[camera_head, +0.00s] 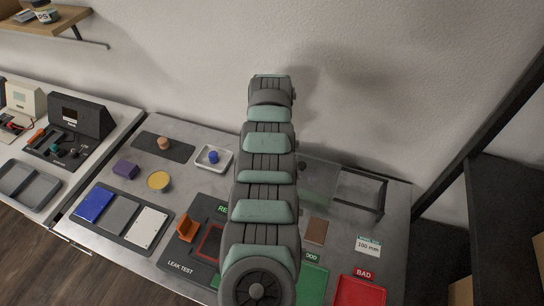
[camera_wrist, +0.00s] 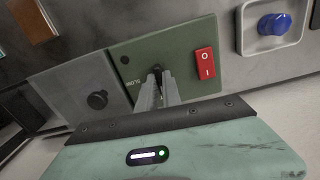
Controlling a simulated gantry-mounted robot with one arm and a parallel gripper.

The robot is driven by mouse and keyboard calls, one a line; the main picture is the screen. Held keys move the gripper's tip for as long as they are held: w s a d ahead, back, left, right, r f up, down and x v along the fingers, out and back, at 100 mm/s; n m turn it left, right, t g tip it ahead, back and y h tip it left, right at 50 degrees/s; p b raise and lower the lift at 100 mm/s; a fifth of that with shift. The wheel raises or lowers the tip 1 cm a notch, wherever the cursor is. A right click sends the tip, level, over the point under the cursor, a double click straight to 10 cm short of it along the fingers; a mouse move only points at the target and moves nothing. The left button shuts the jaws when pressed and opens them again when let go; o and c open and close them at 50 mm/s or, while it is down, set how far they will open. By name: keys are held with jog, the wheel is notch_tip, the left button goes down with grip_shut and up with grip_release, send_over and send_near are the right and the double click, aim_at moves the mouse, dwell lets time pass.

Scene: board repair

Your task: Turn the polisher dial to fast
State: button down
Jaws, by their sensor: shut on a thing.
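In the wrist view the polisher's green panel (camera_wrist: 123,47) carries a dark dial (camera_wrist: 157,69). My gripper (camera_wrist: 157,82) is shut on the dial, its two grey fingers hiding most of it. The word SLOW shows on the panel just left of the fingers. A FAST label and the dial's exact pointing cannot be made out. A red rocker switch (camera_wrist: 205,63) marked O and I sits right of the dial. In the head view my arm covers the polisher and my gripper.
A grey plate with a black knob (camera_wrist: 97,100) adjoins the panel's left. A blue knob (camera_head: 213,157) stands in a white tray (camera_head: 226,168). The bench also holds a purple block (camera_head: 125,169), a yellow disc (camera_head: 159,180), an orange holder (camera_head: 187,227) and a red BAD tray (camera_head: 360,292).

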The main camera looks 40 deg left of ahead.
jog(key=shift+n, duration=0.4)
jog(key=c, duration=1.5)
grip_release()
notch_tip(320, 180, up, 11)
jog(key=shift+f+p, duration=0.1)
jog(key=shift+p, duration=0.2)
